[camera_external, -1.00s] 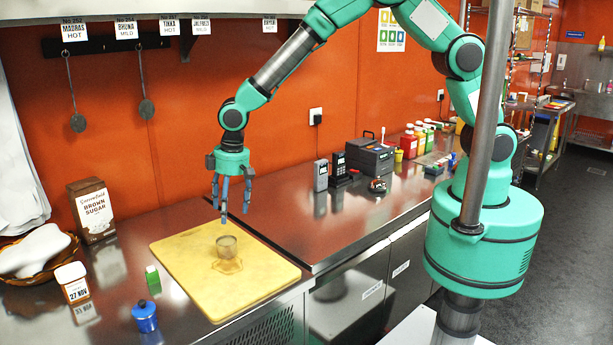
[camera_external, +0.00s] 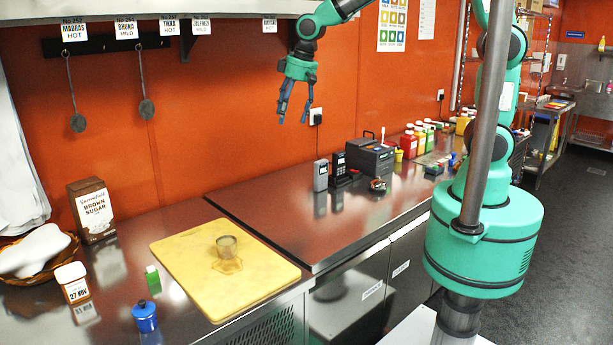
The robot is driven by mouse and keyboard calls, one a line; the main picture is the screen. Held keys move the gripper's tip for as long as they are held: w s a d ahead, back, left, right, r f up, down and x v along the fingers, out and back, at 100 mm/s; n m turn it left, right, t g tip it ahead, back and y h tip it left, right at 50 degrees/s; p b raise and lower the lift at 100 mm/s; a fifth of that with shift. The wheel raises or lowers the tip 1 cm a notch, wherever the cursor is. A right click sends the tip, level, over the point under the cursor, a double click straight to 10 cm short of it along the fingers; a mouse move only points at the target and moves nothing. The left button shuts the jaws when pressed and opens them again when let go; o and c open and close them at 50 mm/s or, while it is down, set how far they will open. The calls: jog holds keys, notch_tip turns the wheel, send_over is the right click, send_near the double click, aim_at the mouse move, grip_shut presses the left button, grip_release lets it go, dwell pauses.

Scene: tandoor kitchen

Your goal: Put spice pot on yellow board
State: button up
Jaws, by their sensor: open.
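The spice pot (camera_external: 227,246), a small greyish see-through cup, stands upright on the yellow board (camera_external: 190,262), a little right of its middle. The board lies flat on the steel counter. My gripper (camera_external: 294,117) is open and empty, with its fingers pointing down. It hangs high above the counter, up and to the right of the pot and well apart from it. Nothing hides the pot.
Card readers (camera_external: 341,169) and a black box (camera_external: 370,157) stand at right. The counter right of the board is clear.

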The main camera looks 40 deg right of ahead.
jog(key=s+d+r+m, duration=0.1)
jog(key=s+d+r, duration=0.15)
jog(key=d, duration=0.35)
jog(key=s+d+r+m, duration=0.1)
jog(key=d+r, duration=0.3)
jog(key=d, duration=0.2)
jog(key=s+d+r+m+t, duration=0.1)
jog(key=s+d+r, duration=0.1)
jog(key=s+d, duration=0.8)
jog(key=s+d+r+m+t+h, duration=0.1)
jog(key=s+d+m, duration=0.1)
jog(key=s+d, duration=0.8)
jog(key=shift+d+r+m+t+h, duration=0.25)
jog(key=shift+r+m+t+h, duration=0.05)
jog(key=shift+r+t, duration=0.1)
notch_tip(320, 180, down, 8)
jog(key=b, duration=0.7)
jog(key=shift+r+b, duration=0.25)
jog(key=shift+b, duration=0.05)
